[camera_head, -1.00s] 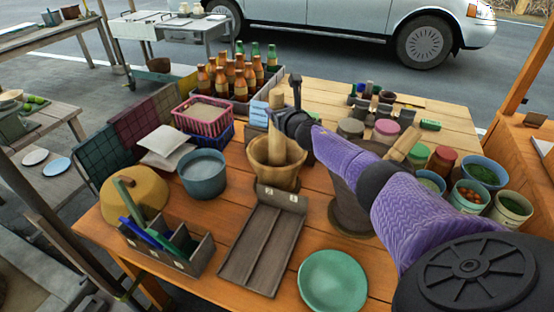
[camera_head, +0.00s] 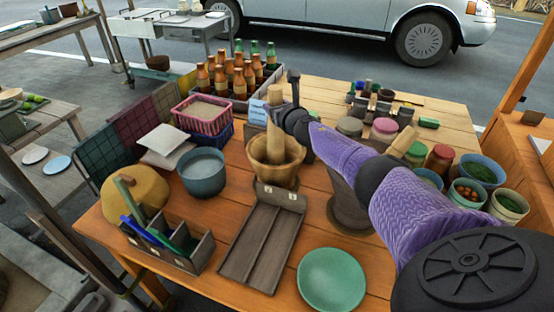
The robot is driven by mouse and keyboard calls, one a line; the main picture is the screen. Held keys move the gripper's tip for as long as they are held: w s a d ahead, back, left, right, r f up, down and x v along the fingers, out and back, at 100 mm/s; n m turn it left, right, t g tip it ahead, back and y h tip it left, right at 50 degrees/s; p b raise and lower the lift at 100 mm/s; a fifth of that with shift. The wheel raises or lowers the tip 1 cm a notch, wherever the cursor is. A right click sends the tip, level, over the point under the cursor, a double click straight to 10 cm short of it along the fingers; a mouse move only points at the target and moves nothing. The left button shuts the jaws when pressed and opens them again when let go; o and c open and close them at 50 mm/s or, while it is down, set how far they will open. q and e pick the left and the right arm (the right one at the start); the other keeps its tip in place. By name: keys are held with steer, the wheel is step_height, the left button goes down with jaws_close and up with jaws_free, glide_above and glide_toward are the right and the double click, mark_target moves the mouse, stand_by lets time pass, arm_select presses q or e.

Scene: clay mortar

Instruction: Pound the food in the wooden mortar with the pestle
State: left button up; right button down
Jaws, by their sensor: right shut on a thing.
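The wooden mortar (camera_head: 274,174) stands upright near the middle of the orange table. The wooden pestle (camera_head: 276,138) is nearly upright, with its lower end inside the mortar's bowl. My right gripper (camera_head: 278,108) is shut on the upper part of the pestle, above the mortar's rim. The food in the bowl is hidden by the near rim and the pestle, so I cannot tell whether the pestle touches it. My left gripper is not in view.
A dark clay mortar (camera_head: 349,212) stands right of the wooden one, partly under my right arm. A grey tray (camera_head: 262,245) lies in front, with a green plate (camera_head: 331,279) beside it. A blue pot (camera_head: 203,177) stands left. A bottle crate (camera_head: 240,101) is behind.

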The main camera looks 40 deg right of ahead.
steer(key=shift+w+f+b, duration=0.1)
steer(key=shift+f+b, duration=0.05)
steer(key=shift+b, duration=0.15)
steer(key=shift+f, duration=0.1)
step_height(320, 180, down, 5)
steer(key=b, duration=0.5)
steer(key=shift+f, duration=0.15)
